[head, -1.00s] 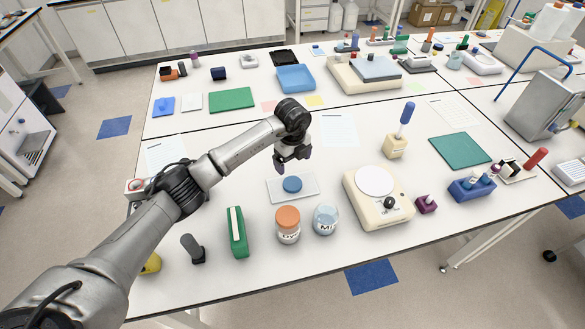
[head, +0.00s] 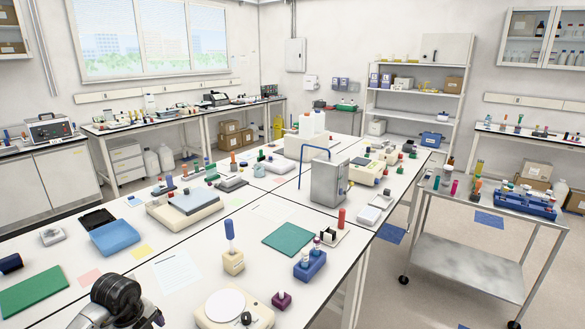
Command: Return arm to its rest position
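My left arm's black wrist joint (head: 118,295) shows at the bottom left of the head view, above the white bench. Part of my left gripper (head: 150,316) shows just right of it, cut off by the bottom edge. Its fingertips are hidden, so I cannot tell whether it is open or shut. No held object is visible. My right gripper is not in view.
A metal cart (head: 465,265) stands to the right, with open floor between.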

